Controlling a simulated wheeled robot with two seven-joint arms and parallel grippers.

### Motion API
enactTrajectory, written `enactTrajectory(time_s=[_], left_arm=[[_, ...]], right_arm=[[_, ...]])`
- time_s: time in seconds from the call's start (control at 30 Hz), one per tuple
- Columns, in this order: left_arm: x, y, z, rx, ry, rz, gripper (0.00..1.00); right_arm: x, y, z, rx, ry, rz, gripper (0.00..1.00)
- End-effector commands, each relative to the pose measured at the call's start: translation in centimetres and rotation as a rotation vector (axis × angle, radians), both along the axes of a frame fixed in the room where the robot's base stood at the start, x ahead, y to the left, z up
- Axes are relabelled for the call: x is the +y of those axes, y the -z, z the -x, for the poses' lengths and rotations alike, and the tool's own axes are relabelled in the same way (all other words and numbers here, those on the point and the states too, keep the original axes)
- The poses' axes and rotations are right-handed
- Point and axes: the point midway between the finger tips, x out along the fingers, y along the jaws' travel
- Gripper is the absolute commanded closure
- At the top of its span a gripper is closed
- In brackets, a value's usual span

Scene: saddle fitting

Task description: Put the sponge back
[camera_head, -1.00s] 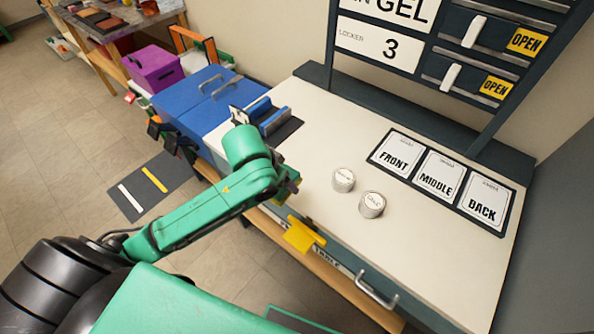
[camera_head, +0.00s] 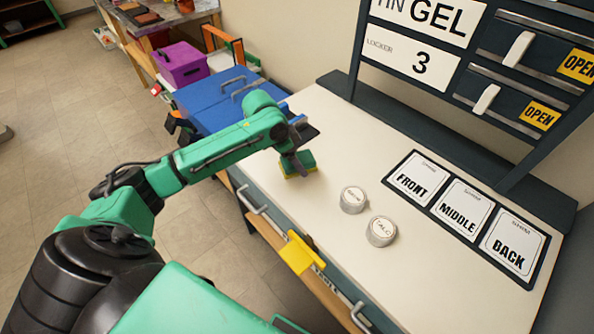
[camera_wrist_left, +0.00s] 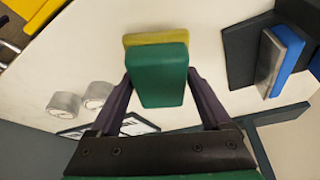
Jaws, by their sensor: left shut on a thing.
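The sponge (camera_head: 299,166), a small block with a green top and yellow underside, is between the fingers of my left gripper (camera_head: 294,158), near the left front part of the white bench top. In the left wrist view the sponge (camera_wrist_left: 158,77) sits between the two dark fingers of my left gripper (camera_wrist_left: 160,85), which are shut on its sides. I cannot tell whether its underside touches the bench. My right gripper is not in view.
Two round tins, one (camera_head: 353,199) and one marked TALC (camera_head: 381,231), stand right of the sponge. FRONT, MIDDLE and BACK cards lie in a dark frame (camera_head: 453,222). A blue-topped block (camera_wrist_left: 286,58) on a dark pad is nearby. Bare bench lies between.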

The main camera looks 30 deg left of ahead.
Motion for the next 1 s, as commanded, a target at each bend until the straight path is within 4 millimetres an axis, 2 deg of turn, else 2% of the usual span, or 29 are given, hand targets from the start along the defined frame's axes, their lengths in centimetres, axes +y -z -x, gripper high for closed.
enactTrajectory(time_s=[0.3, 0.5, 0.53, 0.57, 0.6, 0.87, 1.0], left_arm=[[0.0, 5.2, 0.0, 0.0, -0.001, 0.001, 0.79], [0.0, 5.3, 0.0, -0.002, -0.001, -0.001, 0.79], [0.0, 5.3, 0.0, -0.001, -0.001, -0.001, 0.15], [0.0, 5.3, 0.0, -0.001, -0.001, -0.001, 0.03], [0.0, 5.3, 0.0, -0.001, -0.001, -0.001, 0.0], [0.1, 5.0, 0.0, -0.002, -0.002, 0.0, 0.0], [0.6, 3.6, 0.4, -0.004, -0.002, -0.001, 0.0]], right_arm=[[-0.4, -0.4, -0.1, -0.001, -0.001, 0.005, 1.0], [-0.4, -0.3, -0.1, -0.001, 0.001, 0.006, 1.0], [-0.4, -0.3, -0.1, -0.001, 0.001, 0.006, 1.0], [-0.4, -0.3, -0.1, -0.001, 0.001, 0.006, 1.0], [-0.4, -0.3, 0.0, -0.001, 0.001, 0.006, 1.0], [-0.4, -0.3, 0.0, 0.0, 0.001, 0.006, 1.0], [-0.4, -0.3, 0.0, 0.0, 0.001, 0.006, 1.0]])
